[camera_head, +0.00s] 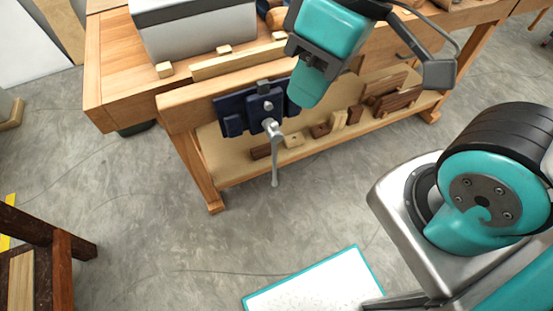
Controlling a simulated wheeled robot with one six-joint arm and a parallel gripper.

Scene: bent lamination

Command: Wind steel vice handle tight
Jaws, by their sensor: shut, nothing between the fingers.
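The dark blue steel vice (235,117) is fixed to the front of the wooden workbench. Its grey handle (274,155) hangs down from the hub, nearly vertical, with its lower end free above the floor. My gripper (305,92), at the teal and dark grey end of my arm, is just right of the vice and overlaps its right edge in the view. It is shut and empty, and I see no contact with the handle. The fingers are hard to make out separately. Part of the vice's right side is hidden behind it.
The wooden workbench (110,75) carries a grey-white box (185,30) and small wood blocks. Its lower shelf (225,160) holds several wood pieces. A dark wooden stand (62,255) is at lower left. A teal-edged white panel (320,285) lies in front. The grey floor between is clear.

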